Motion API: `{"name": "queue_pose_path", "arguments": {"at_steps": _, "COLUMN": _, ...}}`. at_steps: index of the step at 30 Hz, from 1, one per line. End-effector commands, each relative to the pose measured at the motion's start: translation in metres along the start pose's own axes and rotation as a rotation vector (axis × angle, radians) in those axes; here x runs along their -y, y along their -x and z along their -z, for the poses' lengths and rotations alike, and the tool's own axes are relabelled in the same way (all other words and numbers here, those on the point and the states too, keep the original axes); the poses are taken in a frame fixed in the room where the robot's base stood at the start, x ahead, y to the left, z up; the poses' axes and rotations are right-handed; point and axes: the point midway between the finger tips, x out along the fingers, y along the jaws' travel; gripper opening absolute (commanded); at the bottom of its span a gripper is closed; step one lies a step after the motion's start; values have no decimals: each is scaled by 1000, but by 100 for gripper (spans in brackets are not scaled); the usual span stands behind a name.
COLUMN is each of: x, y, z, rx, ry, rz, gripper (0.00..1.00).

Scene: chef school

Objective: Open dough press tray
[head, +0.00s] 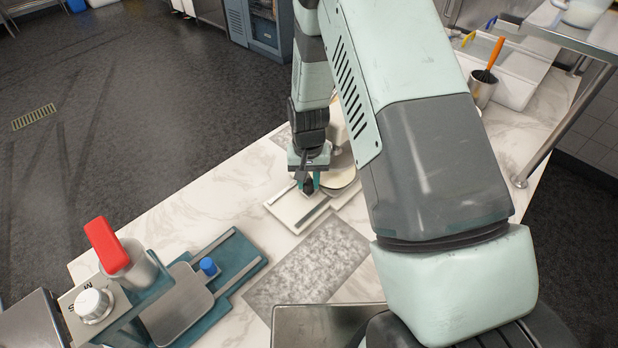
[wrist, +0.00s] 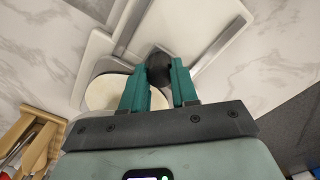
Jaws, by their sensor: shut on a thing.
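The white dough press (head: 290,208) stands on the marble counter near the middle of the head view, partly hidden by my arm. Its white base with metal rails (wrist: 215,45) fills the upper wrist view. A round black knob (wrist: 159,66) sits on the tray between the rails. My gripper (head: 309,186) is over the press, and its teal fingers, also in the wrist view (wrist: 159,84), are shut on the knob from both sides. A round pale disc (wrist: 112,92) lies beside the left finger. How far the tray is out is unclear.
A teal press with a red handle (head: 107,245) and a blue knob (head: 208,266) stands at the lower left. Grey speckled mats (head: 310,265) lie flat on the counter. A utensil pot (head: 482,88) and a metal shelf post (head: 565,125) are at the right.

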Motion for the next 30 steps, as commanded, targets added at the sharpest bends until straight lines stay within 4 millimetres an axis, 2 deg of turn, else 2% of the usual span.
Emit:
{"name": "queue_pose_path", "arguments": {"at_steps": 9, "x": 58, "y": 0, "z": -57, "rx": 3, "ry": 9, "rz": 0, "gripper": 0}}
{"name": "queue_pose_path", "arguments": {"at_steps": 14, "x": 81, "y": 0, "z": -80, "rx": 1, "ry": 5, "rz": 1, "gripper": 0}}
{"name": "queue_pose_path", "arguments": {"at_steps": 18, "x": 89, "y": 0, "z": -89, "rx": -1, "ry": 2, "rz": 1, "gripper": 0}}
{"name": "queue_pose_path", "arguments": {"at_steps": 27, "x": 89, "y": 1, "z": -89, "rx": -1, "ry": -1, "rz": 1, "gripper": 0}}
{"name": "queue_pose_path", "arguments": {"at_steps": 28, "x": 89, "y": 1, "z": -89, "rx": -1, "ry": -1, "rz": 1, "gripper": 33}}
{"name": "queue_pose_path", "arguments": {"at_steps": 30, "x": 89, "y": 1, "z": -89, "rx": -1, "ry": -1, "rz": 1, "gripper": 39}}
